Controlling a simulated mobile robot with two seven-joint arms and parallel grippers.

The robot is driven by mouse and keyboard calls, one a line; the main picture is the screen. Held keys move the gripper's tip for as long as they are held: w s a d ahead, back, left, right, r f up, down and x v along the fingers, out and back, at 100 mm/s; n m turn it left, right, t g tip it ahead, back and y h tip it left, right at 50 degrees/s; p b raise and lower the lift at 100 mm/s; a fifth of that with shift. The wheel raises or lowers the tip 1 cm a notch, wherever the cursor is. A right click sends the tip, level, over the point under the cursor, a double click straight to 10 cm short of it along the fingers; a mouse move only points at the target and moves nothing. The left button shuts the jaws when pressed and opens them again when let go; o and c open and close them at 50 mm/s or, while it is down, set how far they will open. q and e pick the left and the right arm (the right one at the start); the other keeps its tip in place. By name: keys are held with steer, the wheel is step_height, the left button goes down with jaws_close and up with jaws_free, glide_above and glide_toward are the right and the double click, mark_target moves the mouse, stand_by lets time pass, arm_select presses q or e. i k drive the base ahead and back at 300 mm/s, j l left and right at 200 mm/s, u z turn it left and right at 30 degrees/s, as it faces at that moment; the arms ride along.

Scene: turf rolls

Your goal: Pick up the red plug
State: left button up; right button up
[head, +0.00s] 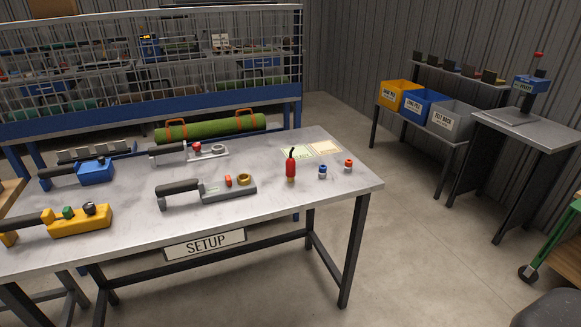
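A small plug with a red top and a pale lower part (348,166) stands upright near the right end of the setup table (330,192). A similar plug with a blue band (322,172) stands just left of it, apart from it. A taller red bottle-like thing with a dark, curved tip (290,168) stands further left. Neither of my grippers shows in the head view, so nothing is seen touching the plugs.
Tools with black handles lie on the table: yellow (82,221), blue (96,172) and grey (228,189). A green turf roll (210,127) lies behind. Yellow, blue and grey bins (452,122) stand at the right. Floor right of the table is clear.

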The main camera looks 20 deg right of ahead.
mark_target(290, 162)
steer(key=i+l, duration=0.1)
steer(key=i, duration=0.3)
steer(key=i+l, duration=0.1)
steer(key=i, duration=0.35)
steer(key=z, duration=1.1)
